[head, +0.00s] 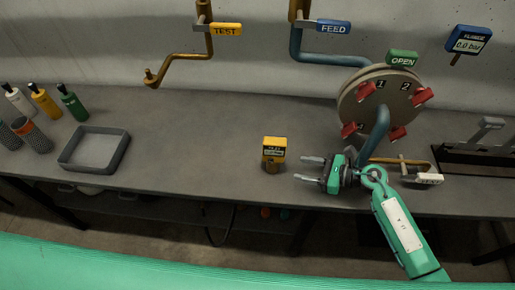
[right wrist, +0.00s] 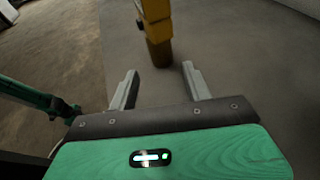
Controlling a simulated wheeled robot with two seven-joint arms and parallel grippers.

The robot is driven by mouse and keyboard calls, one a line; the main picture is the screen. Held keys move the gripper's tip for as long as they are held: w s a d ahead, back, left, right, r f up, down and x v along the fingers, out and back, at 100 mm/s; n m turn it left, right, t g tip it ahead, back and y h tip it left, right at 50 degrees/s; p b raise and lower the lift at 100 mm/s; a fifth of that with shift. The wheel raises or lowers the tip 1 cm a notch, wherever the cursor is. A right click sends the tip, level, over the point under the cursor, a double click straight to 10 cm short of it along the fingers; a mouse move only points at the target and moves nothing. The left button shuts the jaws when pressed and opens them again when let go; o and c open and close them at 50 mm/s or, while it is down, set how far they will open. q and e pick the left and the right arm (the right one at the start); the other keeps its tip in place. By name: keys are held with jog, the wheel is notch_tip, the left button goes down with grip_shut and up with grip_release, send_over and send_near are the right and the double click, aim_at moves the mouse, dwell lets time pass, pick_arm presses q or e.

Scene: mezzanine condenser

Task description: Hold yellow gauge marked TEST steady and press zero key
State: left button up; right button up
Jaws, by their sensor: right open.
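A small yellow gauge (head: 274,148) with a dark display stands upright on the grey bench near its front edge. Its dark round stem touches the bench top. The lettering on its face and any zero key are too small to read. My right gripper (head: 312,168) is just right of the gauge, low over the bench, open and empty. In the right wrist view the yellow gauge (right wrist: 155,20) is ahead, beyond and between the two open fingers (right wrist: 160,82), not touched by them. My left gripper is not in view.
A yellow TEST handle (head: 226,29) and a blue FEED handle (head: 333,26) are on wall pipes. A round flange (head: 350,105) with red clamps stands behind my right arm. A blue gauge (head: 468,40) is at the upper right. A grey tray (head: 122,150) and bottles (head: 75,104) are at left.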

aim_at(276, 164)
jog(key=shift+w+a+f, duration=0.15)
jog(key=shift+a, duration=0.3)
jog(key=x, duration=0.4)
jog(key=shift+w+a, duration=0.15)
jog(key=shift+a, duration=0.15)
jog(key=b+x, duration=0.1)
jog(key=x, duration=0.2)
jog(key=shift+f, duration=0.25)
jog(key=shift+w+a+f, duration=0.1)
jog(key=shift+w+a, duration=0.1)
jog(key=shift+a, duration=0.45)
jog(key=c, duration=0.5)
jog(key=shift+c, duration=0.2)
